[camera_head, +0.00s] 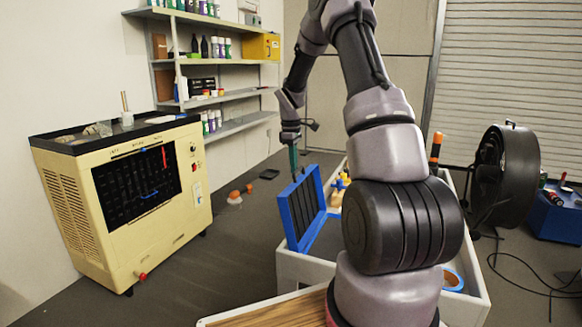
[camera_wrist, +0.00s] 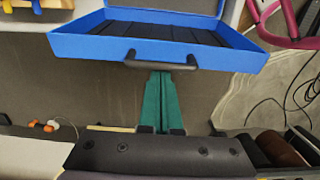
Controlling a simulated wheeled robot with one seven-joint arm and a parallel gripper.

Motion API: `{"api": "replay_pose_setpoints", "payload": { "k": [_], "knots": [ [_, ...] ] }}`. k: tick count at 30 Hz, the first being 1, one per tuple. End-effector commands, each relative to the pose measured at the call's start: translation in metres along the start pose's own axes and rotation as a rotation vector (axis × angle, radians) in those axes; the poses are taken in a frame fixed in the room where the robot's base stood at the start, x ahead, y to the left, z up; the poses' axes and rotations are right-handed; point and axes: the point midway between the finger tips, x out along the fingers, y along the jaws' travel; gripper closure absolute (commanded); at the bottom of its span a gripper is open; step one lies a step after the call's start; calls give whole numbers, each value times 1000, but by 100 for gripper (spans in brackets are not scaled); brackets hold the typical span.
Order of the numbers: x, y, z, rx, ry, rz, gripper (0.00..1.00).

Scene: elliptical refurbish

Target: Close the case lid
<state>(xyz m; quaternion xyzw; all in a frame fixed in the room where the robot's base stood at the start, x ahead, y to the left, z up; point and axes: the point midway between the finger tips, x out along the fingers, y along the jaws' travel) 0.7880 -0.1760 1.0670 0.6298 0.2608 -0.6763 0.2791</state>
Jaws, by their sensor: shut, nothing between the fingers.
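The blue case lid (camera_head: 301,208) stands raised, roughly upright, at the left edge of a white work surface. Its dark ribbed inner side faces right in the head view. My gripper (camera_head: 293,172) is at the lid's upper left in the head view. Its green fingers show in the wrist view (camera_wrist: 160,80), shut and empty, with the tips at the handle; I cannot tell whether they touch it. My arm hides part of the work surface.
A cream machine (camera_head: 120,200) stands at the left. Shelves (camera_head: 225,93) with bottles line the back wall. A black fan (camera_head: 507,175) and a blue box (camera_head: 555,218) are at the right. Orange items (camera_head: 234,196) lie on the floor. Open floor lies left of the case.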

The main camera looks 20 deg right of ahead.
Motion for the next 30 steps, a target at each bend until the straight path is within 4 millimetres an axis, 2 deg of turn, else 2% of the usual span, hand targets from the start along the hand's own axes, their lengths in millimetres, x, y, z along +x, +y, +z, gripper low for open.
{"api": "replay_pose_setpoints", "payload": {
  "k": [13,30],
  "knots": [
    [-9,1,66,9,235,1,100],
    [3,0,148,9,552,0,100]
  ]
}}
